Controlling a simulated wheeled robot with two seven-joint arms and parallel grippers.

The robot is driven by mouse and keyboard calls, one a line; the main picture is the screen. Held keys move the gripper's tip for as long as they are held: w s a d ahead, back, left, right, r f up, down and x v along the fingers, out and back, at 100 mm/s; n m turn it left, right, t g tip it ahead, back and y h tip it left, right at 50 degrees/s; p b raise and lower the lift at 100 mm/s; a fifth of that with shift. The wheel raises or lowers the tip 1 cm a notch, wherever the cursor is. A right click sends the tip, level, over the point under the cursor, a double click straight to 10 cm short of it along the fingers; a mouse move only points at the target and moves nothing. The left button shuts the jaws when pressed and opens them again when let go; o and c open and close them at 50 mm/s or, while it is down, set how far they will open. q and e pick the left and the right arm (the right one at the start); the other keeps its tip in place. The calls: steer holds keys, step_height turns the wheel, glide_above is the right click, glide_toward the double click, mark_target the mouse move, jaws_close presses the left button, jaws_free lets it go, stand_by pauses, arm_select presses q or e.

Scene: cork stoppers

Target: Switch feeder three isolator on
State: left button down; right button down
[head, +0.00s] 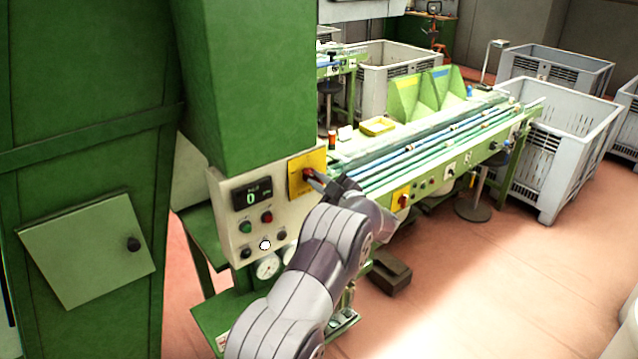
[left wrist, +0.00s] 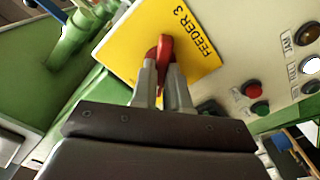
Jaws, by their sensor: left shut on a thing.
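The feeder three isolator is a red handle (left wrist: 165,48) on a yellow plate (left wrist: 195,35) marked "FEEDER 3" in the left wrist view. In the head view the yellow plate (head: 297,188) sits at the right edge of the control panel's face, and the red handle (head: 307,173) shows small on it. My left gripper (head: 313,178) reaches up to the handle from the lower right. In the left wrist view its fingers (left wrist: 162,70) are closed on both sides of the red handle. The fingers partly hide the handle and its base. My right gripper is out of view.
The cream panel (head: 233,188) also carries a display (head: 252,194) reading 0, a green button (head: 246,227), a red button (head: 267,217) and several other controls. Gauges (head: 266,266) sit below. A green cabinet (head: 90,150) stands left, a conveyor table (head: 440,150) right.

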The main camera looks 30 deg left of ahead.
arm_select(q)
steer(key=m, duration=0.2)
steer(key=m+p, duration=0.1)
steer(key=m, duration=0.1)
steer(key=shift+f+m, duration=0.2)
steer(key=shift+m, duration=0.1)
steer(key=shift+f+m+p, duration=0.15)
steer(key=shift+m+p, duration=0.25)
steer(key=shift+m, duration=1.1)
steer(key=shift+f, duration=0.1)
steer(key=c, duration=1.1)
jaws_free()
steer(key=shift+d, duration=0.1)
steer(key=shift+r, duration=0.25)
steer(key=shift+d, duration=0.1)
steer(key=b+v, duration=0.5)
steer(key=v, duration=0.7)
steer(key=shift+s+d, duration=0.2)
